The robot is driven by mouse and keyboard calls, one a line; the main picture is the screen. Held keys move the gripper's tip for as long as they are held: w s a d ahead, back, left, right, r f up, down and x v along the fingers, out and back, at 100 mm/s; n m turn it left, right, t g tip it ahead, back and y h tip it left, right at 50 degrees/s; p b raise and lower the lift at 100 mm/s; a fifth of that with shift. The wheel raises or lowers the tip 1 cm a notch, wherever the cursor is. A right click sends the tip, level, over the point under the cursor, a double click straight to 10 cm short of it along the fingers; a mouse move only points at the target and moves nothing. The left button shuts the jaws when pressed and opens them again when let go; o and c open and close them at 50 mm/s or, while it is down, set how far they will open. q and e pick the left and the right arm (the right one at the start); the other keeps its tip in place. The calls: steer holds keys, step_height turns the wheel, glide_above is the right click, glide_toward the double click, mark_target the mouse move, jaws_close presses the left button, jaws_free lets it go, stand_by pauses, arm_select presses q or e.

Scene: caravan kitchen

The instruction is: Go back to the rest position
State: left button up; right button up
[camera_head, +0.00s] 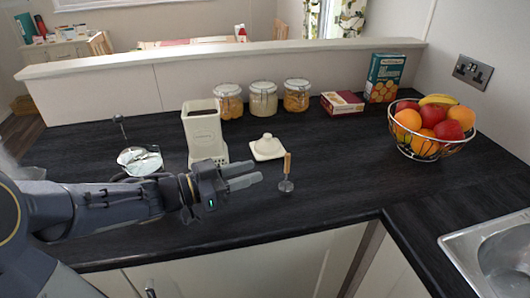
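My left arm (110,208) comes in from the left over the dark worktop. My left gripper (258,173) points right, with its two fingers a little apart and nothing between them. It is in front of a cream canister-like appliance (204,133), hiding part of its lower front, and left of a small tool with a wooden handle (287,165). My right gripper is not in view.
A white lidded dish (267,148), jars (263,100), boxes (385,78) and a wire fruit bowl (433,148) stand on the worktop (340,190). A shiny metal item (140,160) lies behind my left arm. A sink (495,255) is at right. The front middle is clear.

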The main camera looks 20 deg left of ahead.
arm_select(q)
steer(key=w+a+r+n+t+y+p, duration=0.25)
steer(key=a+r+n+y, duration=0.2)
steer(key=y, duration=0.25)
steer(key=s+a+f+n+g+y+p, duration=0.2)
steer(key=s+a+n+y, duration=0.3)
steer(key=s+y, duration=0.15)
steer(key=s+d+f+g+h+p, duration=0.1)
steer(key=s+d+f+g+h, duration=0.1)
steer(key=s+d+g, duration=0.2)
steer(key=s+d+f+g+h+p, duration=0.1)
steer(key=s+d+f+g+h, duration=0.1)
steer(key=s+d, duration=0.5)
steer(key=s+f+g, duration=0.1)
steer(key=s, duration=0.3)
steer(key=shift+f+g, duration=0.25)
steer(key=shift+g, duration=0.1)
